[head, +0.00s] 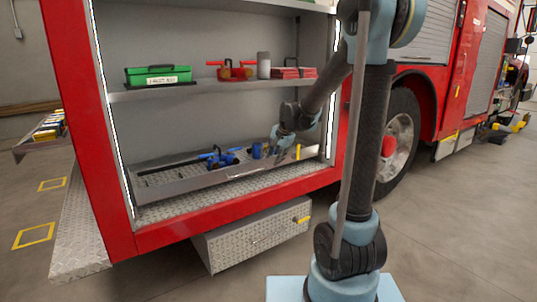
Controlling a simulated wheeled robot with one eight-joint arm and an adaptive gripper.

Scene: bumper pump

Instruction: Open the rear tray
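A low grey metal tray (215,182) lies on the compartment floor of the red truck, with a yellow mark (297,152) at the right end of its front wall. It holds a blue fitting (219,158) and a small blue cup-like piece (256,151). My gripper (280,149) is over the tray's right part, close to the front wall and just left of the yellow mark. Its fingers are small and dark here; I cannot tell whether they touch the tray or are open. Which tray is the rear one is not marked.
A shelf above holds a green case (158,76), a red fitting (235,70), a grey cylinder (264,65) and red cases (293,72). A diamond-plate drawer (255,238) juts out below. Another loaded tray (24,148) sticks out at far left.

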